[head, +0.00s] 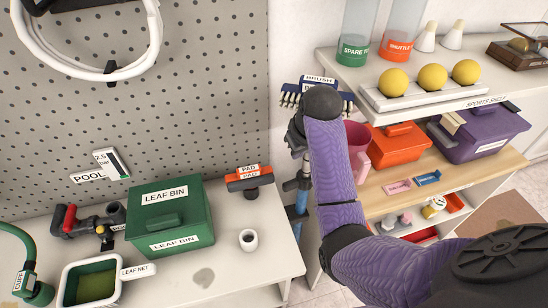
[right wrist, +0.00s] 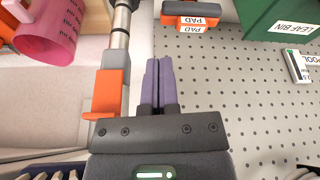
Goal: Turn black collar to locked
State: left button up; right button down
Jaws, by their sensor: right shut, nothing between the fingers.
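My right gripper (right wrist: 160,65) is shut and empty in the right wrist view, its two purple fingers together beside the upright pole (right wrist: 118,40) and apart from it. The pole has a silver section and an orange holder (right wrist: 105,93). A dark band, perhaps the black collar (right wrist: 127,5), shows at the top edge of that view, mostly cut off. In the head view my right arm covers much of the pole; its lower blue part (head: 300,203) shows below the gripper, with a dark part above it. I cannot read the collar's lock state. My left gripper is not in view.
A brush head (head: 318,85) is at the pole's top, behind my wrist. The green leaf bin (head: 168,215), orange pad holder (head: 250,178) and white cup (head: 248,240) are on the left bench. A pink jug (head: 357,145) and orange box (head: 397,143) stand close right on the shelf.

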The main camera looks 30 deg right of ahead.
aim_at(298, 182)
pick_arm(q)
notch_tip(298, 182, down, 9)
jog(key=b, duration=0.9)
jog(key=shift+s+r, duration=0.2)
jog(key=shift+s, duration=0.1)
pick_arm(e)
jog(key=x, duration=1.7)
jog(key=shift+w+f, duration=0.2)
jog(key=shift+w, duration=0.15)
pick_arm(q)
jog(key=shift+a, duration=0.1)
